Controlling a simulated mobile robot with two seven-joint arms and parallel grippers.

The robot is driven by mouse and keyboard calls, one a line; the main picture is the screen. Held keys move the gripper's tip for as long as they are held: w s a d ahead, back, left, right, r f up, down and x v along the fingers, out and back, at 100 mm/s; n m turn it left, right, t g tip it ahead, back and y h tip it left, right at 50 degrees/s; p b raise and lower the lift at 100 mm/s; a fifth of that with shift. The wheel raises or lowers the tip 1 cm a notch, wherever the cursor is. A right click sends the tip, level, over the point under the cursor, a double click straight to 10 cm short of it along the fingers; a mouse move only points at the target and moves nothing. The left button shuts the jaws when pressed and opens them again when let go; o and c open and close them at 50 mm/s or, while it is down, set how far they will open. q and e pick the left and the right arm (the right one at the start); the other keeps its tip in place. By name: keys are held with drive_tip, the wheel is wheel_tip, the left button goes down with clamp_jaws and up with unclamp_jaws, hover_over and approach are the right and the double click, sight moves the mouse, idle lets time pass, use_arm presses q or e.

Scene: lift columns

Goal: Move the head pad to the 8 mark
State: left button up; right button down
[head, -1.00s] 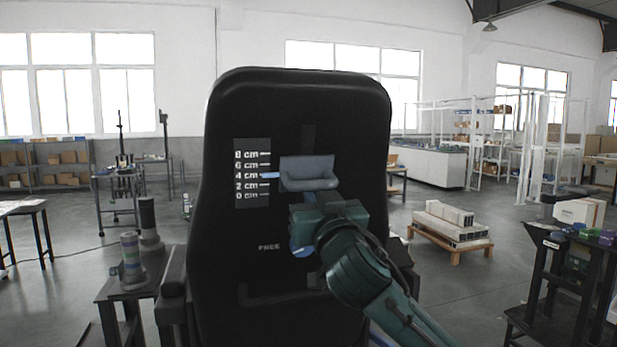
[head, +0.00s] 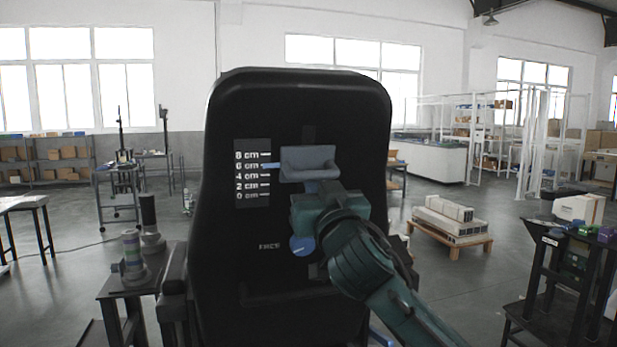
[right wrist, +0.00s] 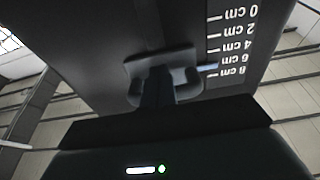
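The head pad (head: 308,161) is a grey-blue cushion on the tall black backrest (head: 250,110). Its light blue pointer (head: 271,166) is level with about the 6 cm line of the scale (head: 252,202). The pad also shows in the right wrist view (right wrist: 133,68), with its pointer (right wrist: 207,66) near the 6 cm line. My right gripper (head: 317,187) is at the pad's underside, in front of the backrest. Its dark fingers overlap the pad's middle in the wrist view; their closure is unclear. My left gripper is not in view.
A blue disc (head: 302,246) shows beside the "FREE" label (head: 269,246), below my right gripper. A side stand (head: 130,287) with a striped cylinder is left of the backrest. A dark table (head: 570,245) with small boxes stands at right, a loaded pallet (head: 450,240) behind.

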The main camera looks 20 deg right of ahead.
use_arm(q)
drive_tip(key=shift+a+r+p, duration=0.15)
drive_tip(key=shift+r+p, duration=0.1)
drive_tip(key=shift+p, duration=0.15)
use_arm(e)
drive_tip(key=shift+s+r, duration=0.2)
drive_tip(key=shift+r, duration=0.4)
use_arm(q)
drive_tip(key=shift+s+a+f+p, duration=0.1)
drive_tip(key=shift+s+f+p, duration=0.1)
drive_tip(key=shift+p, duration=0.1)
use_arm(e)
drive_tip(key=shift+s+r, duration=0.1)
drive_tip(key=shift+r, duration=0.3)
drive_tip(key=shift+f, duration=0.25)
drive_tip(key=shift+w+f+b, duration=0.25)
drive_tip(key=shift+f+b, duration=0.45)
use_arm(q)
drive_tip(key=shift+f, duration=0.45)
use_arm(e)
drive_tip(key=shift+s, duration=0.1)
use_arm(q)
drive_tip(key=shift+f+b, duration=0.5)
drive_tip(key=shift+b, duration=0.4)
use_arm(e)
drive_tip(key=v, duration=0.9)
